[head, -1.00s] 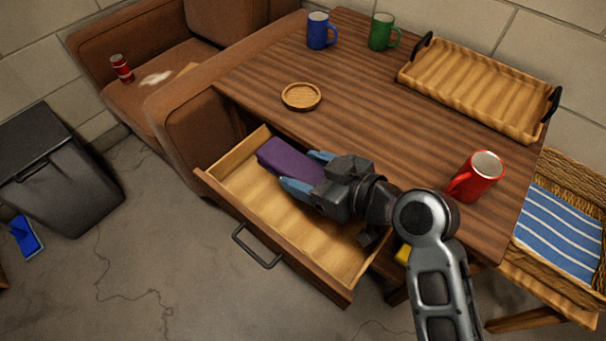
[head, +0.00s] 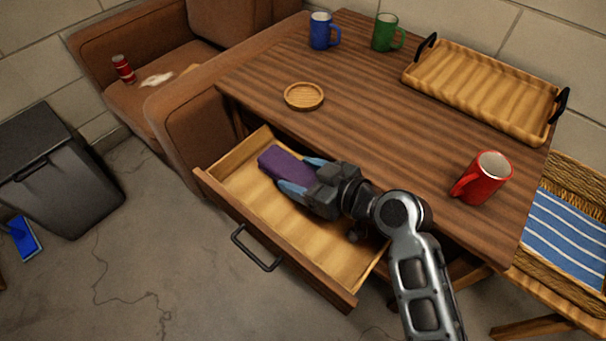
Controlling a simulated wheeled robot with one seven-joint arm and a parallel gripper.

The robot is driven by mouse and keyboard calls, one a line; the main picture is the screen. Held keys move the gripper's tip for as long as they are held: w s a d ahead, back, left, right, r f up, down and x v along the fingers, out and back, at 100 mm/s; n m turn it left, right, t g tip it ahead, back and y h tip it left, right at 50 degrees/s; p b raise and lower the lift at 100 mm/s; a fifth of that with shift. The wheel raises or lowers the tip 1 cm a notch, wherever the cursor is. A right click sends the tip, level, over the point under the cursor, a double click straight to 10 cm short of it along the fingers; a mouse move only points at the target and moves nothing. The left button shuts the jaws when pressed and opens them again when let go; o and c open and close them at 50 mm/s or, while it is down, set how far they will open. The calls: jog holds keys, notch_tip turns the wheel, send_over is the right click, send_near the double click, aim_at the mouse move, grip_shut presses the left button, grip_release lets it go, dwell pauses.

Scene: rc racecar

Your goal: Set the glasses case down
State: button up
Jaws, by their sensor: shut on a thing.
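The glasses case (head: 284,165) is a purple oblong at the far left end of the open drawer (head: 300,232). My gripper (head: 302,177) reaches in from the right, with its blue fingers on either side of the case's right end. It is shut on the case. The case lies low within the drawer's outline; whether its underside touches the drawer floor cannot be told. The fingers and gripper body hide the case's right end.
The table (head: 390,130) holds a coaster (head: 304,96), a red mug (head: 482,178), blue and green mugs and a tray (head: 480,88). The drawer's right part looks empty. A bin (head: 60,170) stands left, a bench with a striped cushion (head: 565,235) right.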

jog(key=shift+f+b, duration=0.35)
jog(key=shift+f, duration=0.1)
jog(key=shift+f, duration=0.15)
jog(key=o, duration=1.1)
jog(key=shift+r+p, duration=0.35)
jog(key=shift+r, duration=0.15)
jog(key=p+v, duration=0.3)
jog(key=v, duration=0.9)
jog(key=shift+r, duration=0.25)
